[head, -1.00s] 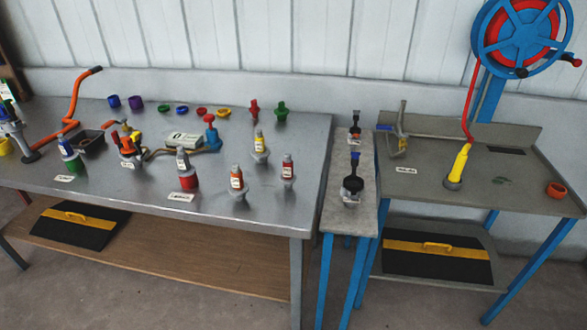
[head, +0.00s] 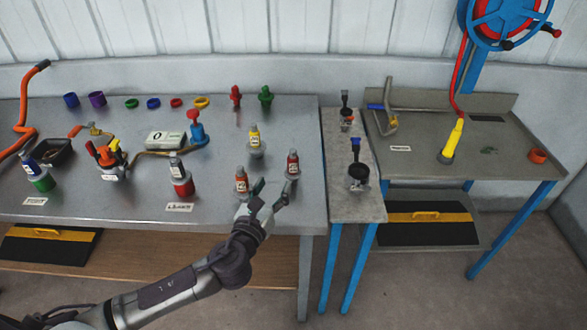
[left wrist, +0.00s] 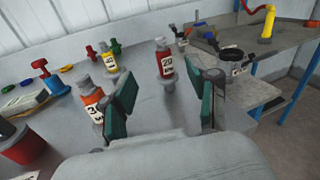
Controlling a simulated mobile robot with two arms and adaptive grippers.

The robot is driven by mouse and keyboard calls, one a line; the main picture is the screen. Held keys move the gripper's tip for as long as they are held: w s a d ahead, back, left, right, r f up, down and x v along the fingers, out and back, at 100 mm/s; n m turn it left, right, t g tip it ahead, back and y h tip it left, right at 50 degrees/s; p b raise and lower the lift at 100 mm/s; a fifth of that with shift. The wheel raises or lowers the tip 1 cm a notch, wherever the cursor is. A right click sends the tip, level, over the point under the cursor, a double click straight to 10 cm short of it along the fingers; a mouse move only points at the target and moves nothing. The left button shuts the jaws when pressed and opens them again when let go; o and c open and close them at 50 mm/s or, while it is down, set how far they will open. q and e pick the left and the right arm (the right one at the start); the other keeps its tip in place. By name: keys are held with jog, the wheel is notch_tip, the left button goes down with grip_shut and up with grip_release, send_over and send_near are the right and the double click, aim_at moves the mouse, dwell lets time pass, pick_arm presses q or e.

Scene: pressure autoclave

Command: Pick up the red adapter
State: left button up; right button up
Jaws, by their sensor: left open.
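A red labelled fitting with a grey cap and grey base, seemingly the red adapter (head: 292,163), stands upright near the right front of the metal table. In the left wrist view the red adapter (left wrist: 165,64) appears between my finger pads, beyond the fingertips. My left gripper (head: 271,194) is open and empty, just in front of and left of it, above the table's front edge. Its fingers (left wrist: 165,105) also show in the left wrist view, spread apart. An orange labelled fitting (head: 242,182) stands close to the left finger. My right gripper is out of view.
A yellow labelled fitting (head: 254,140) stands behind. A larger red-bodied fitting (head: 182,180) is to the left. Red (head: 236,95) and green (head: 265,96) pieces stand at the back. A narrow grey stand (head: 345,205) adjoins the metal table (head: 225,160) on the right.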

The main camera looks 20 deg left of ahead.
aim_at(291, 156)
pick_arm(q)
jog(key=shift+m+h, duration=0.3)
jog(key=shift+m, duration=0.4)
jog(key=w, duration=0.5)
jog(key=w+p, duration=0.1)
jog(key=w, duration=0.2)
jog(key=shift+w+d+r, duration=0.2)
jog(key=shift+w+d, duration=0.1)
jog(key=shift+d, duration=0.05)
jog(key=w, duration=0.2)
jog(key=w+f, duration=0.1)
jog(key=w, duration=0.2)
jog(key=shift+w, duration=0.3)
jog(key=shift+s, duration=0.1)
jog(key=shift+c, duration=0.8)
grip_shut()
